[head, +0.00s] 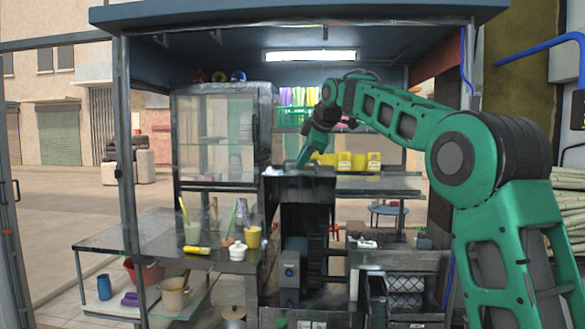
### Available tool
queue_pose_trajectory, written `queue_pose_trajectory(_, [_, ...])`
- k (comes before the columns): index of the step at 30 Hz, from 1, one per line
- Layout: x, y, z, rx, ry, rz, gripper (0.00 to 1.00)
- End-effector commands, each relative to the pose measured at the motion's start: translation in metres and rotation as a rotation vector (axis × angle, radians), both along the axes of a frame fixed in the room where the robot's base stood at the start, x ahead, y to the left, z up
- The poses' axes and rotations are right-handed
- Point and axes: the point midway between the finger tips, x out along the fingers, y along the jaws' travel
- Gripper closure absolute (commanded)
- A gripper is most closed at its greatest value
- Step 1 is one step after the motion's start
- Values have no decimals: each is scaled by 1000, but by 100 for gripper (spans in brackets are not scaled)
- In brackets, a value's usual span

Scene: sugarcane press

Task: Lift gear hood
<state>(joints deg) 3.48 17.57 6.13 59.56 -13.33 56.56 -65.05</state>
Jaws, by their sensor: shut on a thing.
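The gear hood (318,186) is a dark, worn metal cover at the top of the press (290,268), in the middle of the head view. My gripper (303,160) reaches down from the upper right to the hood's top edge. It is shut on the hood there. The exact grip point is small and dark, so the fingertips are hard to make out. Below the hood, the dark upright body of the press and a grey switch box show.
A counter (160,232) with cups and a yellow tube lies left of the press. A glass cabinet (215,135) stands behind it. Yellow boxes (345,161) sit on a shelf behind my gripper. A wire crate (405,290) stands at lower right. A roof overhangs the stall.

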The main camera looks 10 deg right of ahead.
Motion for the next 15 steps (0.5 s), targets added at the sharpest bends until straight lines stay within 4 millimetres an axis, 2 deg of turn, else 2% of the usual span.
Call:
queue_pose_trajectory(1, [3, -8, -7, -2, 12, -13, 100])
queue_pose_trajectory(10, [3, -9, -8, -2, 14, -14, 100])
queue_pose_trajectory(11, [3, -9, -8, -2, 14, -14, 83])
queue_pose_trajectory(12, [3, -9, -8, -2, 14, -14, 73])
queue_pose_trajectory(15, [3, -8, -8, -1, 12, -13, 72])
